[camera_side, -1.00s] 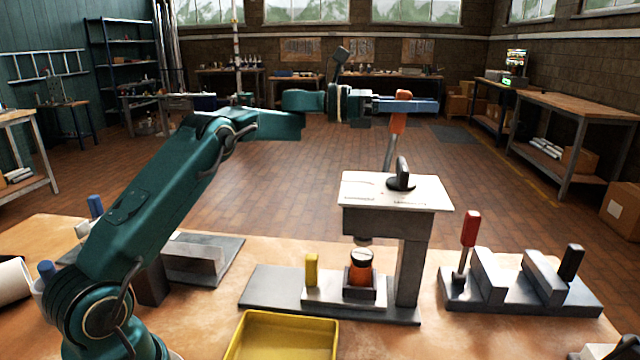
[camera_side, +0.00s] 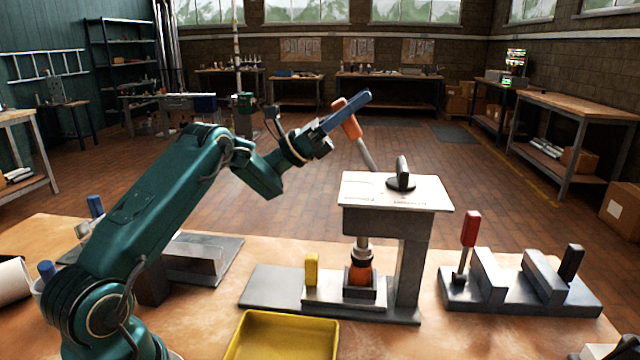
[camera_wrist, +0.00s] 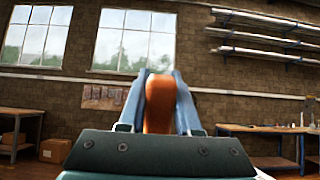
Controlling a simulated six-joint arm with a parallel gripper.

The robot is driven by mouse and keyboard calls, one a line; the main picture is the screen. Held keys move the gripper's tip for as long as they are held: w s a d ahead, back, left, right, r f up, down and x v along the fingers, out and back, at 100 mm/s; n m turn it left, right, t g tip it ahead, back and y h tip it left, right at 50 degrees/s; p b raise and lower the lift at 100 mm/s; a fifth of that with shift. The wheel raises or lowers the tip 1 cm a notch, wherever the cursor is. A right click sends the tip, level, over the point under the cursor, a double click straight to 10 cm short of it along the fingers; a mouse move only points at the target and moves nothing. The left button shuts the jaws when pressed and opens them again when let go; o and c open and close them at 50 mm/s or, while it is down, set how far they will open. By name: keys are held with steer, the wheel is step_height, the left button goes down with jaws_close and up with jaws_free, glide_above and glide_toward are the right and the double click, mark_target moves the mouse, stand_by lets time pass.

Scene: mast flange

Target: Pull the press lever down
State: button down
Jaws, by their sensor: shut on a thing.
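The press (camera_side: 397,222) stands on the bench with a white top plate and a grey column. Its lever is a grey rod with an orange handle (camera_side: 346,120), tilted to the left above the press. My gripper (camera_side: 347,110) is shut on the orange handle, its blue fingers pointing up and to the right. In the wrist view the orange handle (camera_wrist: 160,103) sits between the two blue fingers. The press ram (camera_side: 361,250) reaches down to an orange and dark part (camera_side: 360,271) in a holder on the press base.
A yellow tray (camera_side: 283,336) lies in front of the press. A fixture with a red handle (camera_side: 470,229) and grey blocks stands to the right. A small yellow peg (camera_side: 311,270) stands left of the orange part. A black knob (camera_side: 402,172) rises from the press top.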

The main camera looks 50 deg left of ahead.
steer(key=shift+s+a+f+t+h, duration=0.3)
steer(key=shift+s+a+t+h, duration=0.2)
steer(key=shift+s+a, duration=0.1)
steer(key=c, duration=0.6)
jaws_free()
steer(key=shift+r, duration=0.45)
step_height(320, 180, up, 3)
steer(key=shift+s+r, duration=0.1)
steer(key=shift+r, duration=0.05)
steer(key=s+a+r, duration=0.6)
steer(key=s+a, duration=0.1)
steer(key=a, duration=0.1)
steer(key=shift+s+a+r, duration=0.35)
steer(key=shift+s+r, duration=0.05)
